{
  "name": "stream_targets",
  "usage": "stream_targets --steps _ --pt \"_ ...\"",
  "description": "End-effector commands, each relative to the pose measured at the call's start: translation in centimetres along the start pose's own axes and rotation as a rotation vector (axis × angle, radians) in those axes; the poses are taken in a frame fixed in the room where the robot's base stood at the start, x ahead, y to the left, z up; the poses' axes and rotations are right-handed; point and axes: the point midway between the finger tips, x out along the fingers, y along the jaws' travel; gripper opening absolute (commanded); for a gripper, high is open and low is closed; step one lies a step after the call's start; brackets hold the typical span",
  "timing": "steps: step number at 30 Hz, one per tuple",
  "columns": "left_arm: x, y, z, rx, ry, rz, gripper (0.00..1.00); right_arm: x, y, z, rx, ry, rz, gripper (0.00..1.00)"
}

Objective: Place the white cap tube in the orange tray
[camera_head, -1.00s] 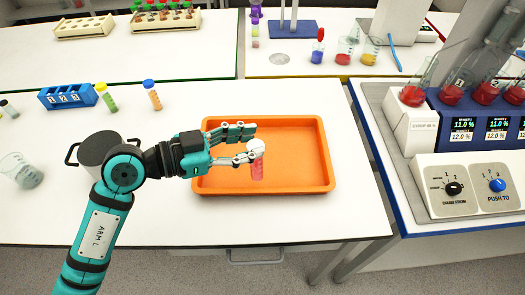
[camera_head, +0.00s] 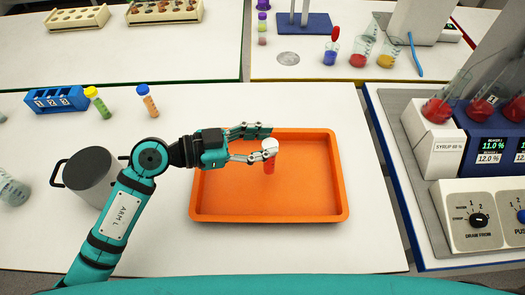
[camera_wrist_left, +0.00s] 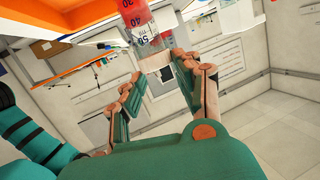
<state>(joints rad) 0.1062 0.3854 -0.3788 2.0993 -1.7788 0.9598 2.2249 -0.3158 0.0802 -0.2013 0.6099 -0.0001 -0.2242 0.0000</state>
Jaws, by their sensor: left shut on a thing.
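The white cap tube (camera_head: 269,166) has red contents and hangs roughly upright over the middle of the orange tray (camera_head: 335,207). My left gripper (camera_head: 268,143) is shut on it near its white cap. The tube's lower end appears above the tray floor, but I cannot tell the exact gap. In the left wrist view the tube (camera_wrist_left: 139,20) shows with its number marks, its cap end between the fingers of my left gripper (camera_wrist_left: 160,72). The tray (camera_wrist_left: 60,25) fills the upper left there. The tray looks empty. My right gripper is not in view.
A grey pot (camera_head: 90,178) stands left of the tray. A blue rack (camera_head: 57,98), a yellow-capped tube (camera_head: 97,102) and a blue-capped tube (camera_head: 147,100) stand behind it. A dispenser station (camera_head: 440,150) is at the right. White table is bare right of the tray.

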Motion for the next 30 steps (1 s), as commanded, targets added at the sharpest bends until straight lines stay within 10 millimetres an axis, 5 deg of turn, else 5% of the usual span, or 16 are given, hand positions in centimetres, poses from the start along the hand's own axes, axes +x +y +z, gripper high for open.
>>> stream_targets --steps 6,12,19,20,21,25,30 --pt "0.6 0.3 3.0 -0.004 0.0 -0.001 0.0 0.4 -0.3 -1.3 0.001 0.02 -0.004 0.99" --pt "0.7 0.3 3.4 -0.001 0.001 -0.001 0.0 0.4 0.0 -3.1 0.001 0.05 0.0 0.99" --pt "0.8 0.4 3.7 -0.003 0.0 0.0 0.0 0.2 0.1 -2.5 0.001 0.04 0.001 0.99" --pt "0.8 0.4 3.7 -0.002 -0.001 0.0 0.35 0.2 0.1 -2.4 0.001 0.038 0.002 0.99" --pt "0.8 0.4 3.7 -0.002 0.0 0.0 0.41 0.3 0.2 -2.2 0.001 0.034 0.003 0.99" --pt "0.8 0.4 3.7 -0.001 0.0 0.0 0.56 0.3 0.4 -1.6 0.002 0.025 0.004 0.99" --pt "0.8 0.3 3.7 -0.001 0.0 0.0 0.56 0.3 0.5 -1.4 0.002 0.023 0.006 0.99"
